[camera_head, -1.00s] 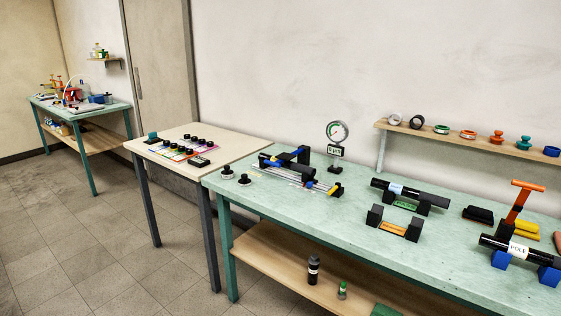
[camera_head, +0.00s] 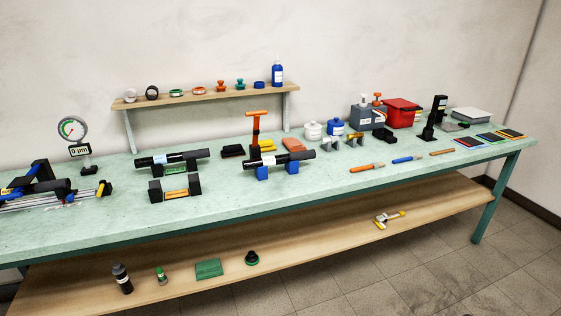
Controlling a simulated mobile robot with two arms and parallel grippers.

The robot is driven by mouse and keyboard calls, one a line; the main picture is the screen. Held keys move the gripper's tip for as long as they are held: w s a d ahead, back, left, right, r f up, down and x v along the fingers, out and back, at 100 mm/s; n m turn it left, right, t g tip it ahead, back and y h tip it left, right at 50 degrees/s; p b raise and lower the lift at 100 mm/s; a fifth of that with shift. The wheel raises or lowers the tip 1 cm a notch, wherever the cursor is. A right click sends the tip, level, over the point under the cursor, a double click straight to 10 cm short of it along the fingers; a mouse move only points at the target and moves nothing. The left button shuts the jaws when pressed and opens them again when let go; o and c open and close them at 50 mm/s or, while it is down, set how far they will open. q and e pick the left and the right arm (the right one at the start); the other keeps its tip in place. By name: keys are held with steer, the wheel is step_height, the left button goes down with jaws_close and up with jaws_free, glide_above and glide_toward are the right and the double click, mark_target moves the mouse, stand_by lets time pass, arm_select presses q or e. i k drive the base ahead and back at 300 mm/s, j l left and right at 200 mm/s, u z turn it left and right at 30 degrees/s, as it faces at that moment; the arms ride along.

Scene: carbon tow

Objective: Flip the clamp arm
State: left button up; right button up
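An orange T-shaped lever (camera_head: 256,124), which looks like the clamp arm, stands upright on the workbench. Its lower end meets a dark base behind a black cylinder (camera_head: 292,158), and the joint is partly hidden. The cylinder has a pale label and rests across two blue blocks (camera_head: 263,173). I cannot tell whether the lever touches the cylinder. Neither of my grippers is in view.
The long green workbench (camera_head: 350,203) has clear room along its front edge. Another black cylinder (camera_head: 190,157) lies on black supports to the left. A dial gauge (camera_head: 72,130) stands at the far left. A wall shelf (camera_head: 205,97) hangs behind.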

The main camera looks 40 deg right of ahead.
mark_target(257, 115)
steer(key=z, duration=1.25)
steer(key=i+j+z, duration=0.15)
steer(key=z, duration=0.3)
steer(key=i+j+z, duration=0.15)
steer(key=j+z, duration=0.3)
steer(key=l, duration=0.1)
